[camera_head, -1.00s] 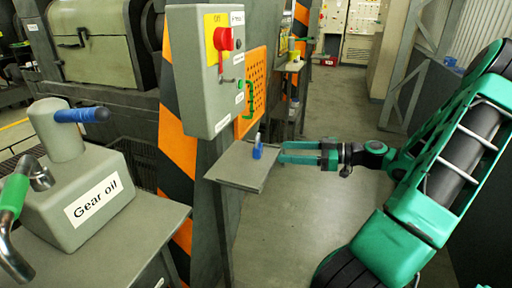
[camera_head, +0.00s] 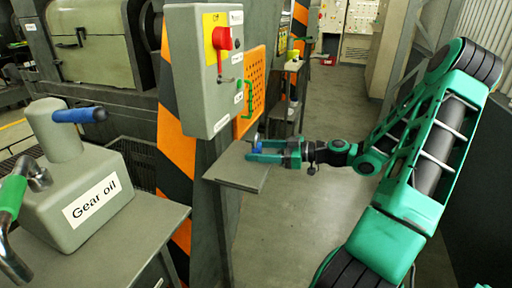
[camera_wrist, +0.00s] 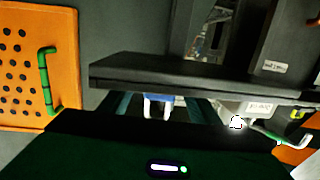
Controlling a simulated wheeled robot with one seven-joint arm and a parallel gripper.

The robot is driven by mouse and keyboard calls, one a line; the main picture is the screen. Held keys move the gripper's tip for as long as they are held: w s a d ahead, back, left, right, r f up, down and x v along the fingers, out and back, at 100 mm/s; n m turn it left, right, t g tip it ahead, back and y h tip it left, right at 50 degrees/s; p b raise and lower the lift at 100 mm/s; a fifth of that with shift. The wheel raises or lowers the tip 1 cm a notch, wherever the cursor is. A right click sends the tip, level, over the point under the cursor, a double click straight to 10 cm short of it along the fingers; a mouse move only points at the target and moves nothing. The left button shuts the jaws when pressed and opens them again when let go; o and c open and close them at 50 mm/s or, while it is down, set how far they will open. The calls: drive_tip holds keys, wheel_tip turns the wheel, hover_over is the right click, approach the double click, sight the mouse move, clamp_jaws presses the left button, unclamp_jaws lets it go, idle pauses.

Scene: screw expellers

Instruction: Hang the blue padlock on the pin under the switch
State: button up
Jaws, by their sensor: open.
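The blue padlock (camera_head: 256,146) stands on a small grey shelf (camera_head: 232,174) below the switch box, its body partly hidden by my fingers. My green gripper (camera_head: 262,151) is open and reaches over the shelf from the right, with the padlock at its fingertips. In the wrist view, a small blue and white part of the padlock (camera_wrist: 158,106) shows between the spread fingers. The red switch (camera_head: 223,40) is on the front of the grey box (camera_head: 192,75), above and left of my gripper. A thin metal pin (camera_head: 227,81) sticks out below the switch.
An orange perforated panel (camera_head: 256,72) with a green handle (camera_head: 248,97) is behind the box; the panel also shows in the wrist view (camera_wrist: 20,85). A grey "Gear oil" container (camera_head: 75,190) stands at the left. The floor right of the shelf is clear.

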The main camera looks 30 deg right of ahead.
drive_tip(key=shift+c, duration=0.3)
drive_tip(key=c, duration=1)
drive_tip(key=shift+s+d+r, duration=0.3)
drive_tip(key=shift+s+r, duration=0.1)
drive_tip(key=shift+r, duration=0.45)
drive_tip(key=shift+s+d+r, duration=0.3)
drive_tip(key=shift+s+r, duration=0.1)
drive_tip(key=shift+r, duration=0.4)
drive_tip(key=shift+s+d+r, duration=0.3)
drive_tip(key=shift+s+r, duration=0.1)
drive_tip(key=shift+r, duration=0.45)
